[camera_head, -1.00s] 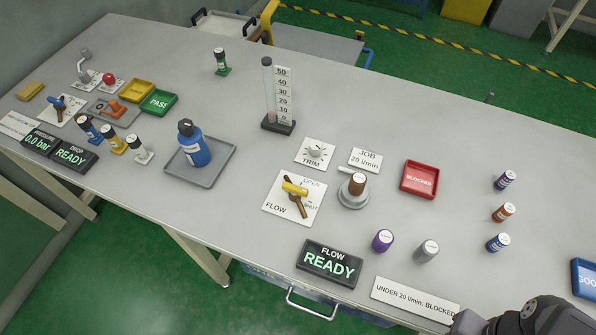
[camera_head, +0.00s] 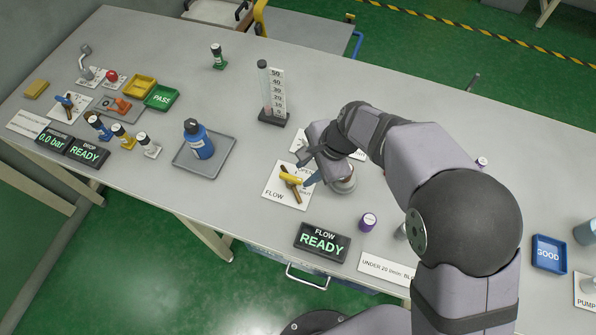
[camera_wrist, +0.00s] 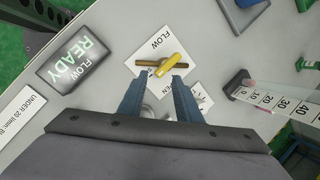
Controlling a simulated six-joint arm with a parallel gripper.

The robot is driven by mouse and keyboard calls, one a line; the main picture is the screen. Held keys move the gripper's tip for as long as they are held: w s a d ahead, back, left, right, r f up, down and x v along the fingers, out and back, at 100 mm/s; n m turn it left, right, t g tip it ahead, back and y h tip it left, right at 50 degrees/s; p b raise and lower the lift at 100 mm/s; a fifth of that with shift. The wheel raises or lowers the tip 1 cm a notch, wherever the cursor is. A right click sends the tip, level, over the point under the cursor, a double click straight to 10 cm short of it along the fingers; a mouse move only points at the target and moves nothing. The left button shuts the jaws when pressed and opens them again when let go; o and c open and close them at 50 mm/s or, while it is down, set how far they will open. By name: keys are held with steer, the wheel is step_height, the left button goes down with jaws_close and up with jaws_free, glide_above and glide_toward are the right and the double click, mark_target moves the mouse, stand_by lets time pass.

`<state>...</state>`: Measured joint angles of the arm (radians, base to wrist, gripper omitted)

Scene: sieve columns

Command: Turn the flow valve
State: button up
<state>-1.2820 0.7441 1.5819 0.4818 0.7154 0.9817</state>
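The flow valve has a yellow lever (camera_head: 291,178) with a brown bar (camera_head: 296,193) across it, on a white plate marked FLOW (camera_head: 283,198). In the wrist view the yellow lever (camera_wrist: 172,66) slants and the brown bar (camera_wrist: 148,64) lies nearly level. My gripper (camera_wrist: 158,79) is open, its two blue fingers apart with nothing between them. The fingertips appear just short of the valve, one toward each side; I cannot tell whether they touch it. In the head view my gripper (camera_head: 309,180) is at the plate's right edge.
The FLOW READY display (camera_head: 321,243) stands in front of the valve. The scaled flow tube (camera_head: 265,90) stands behind it. A blue bottle (camera_head: 198,143) on a grey tray is to the left. A purple-capped column (camera_head: 368,222) is to the right. My arm hides much of the right side.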

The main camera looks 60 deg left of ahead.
mark_target(291, 177)
steer(key=shift+s+a+f+m+p, duration=0.35)
steer(key=shift+a+f+m, duration=0.2)
steer(key=shift+f+m, duration=0.65)
steer(key=shift+s+a+f+m+p, duration=0.25)
steer(key=shift+s+a+f+m, duration=0.4)
steer(key=shift+m, duration=0.95)
steer(key=shift+s+a+f+m+p, duration=0.2)
steer(key=shift+a+f+m+p, duration=0.15)
steer(key=shift+f+m, duration=0.9)
steer(key=shift+r, duration=0.2)
jaws_close()
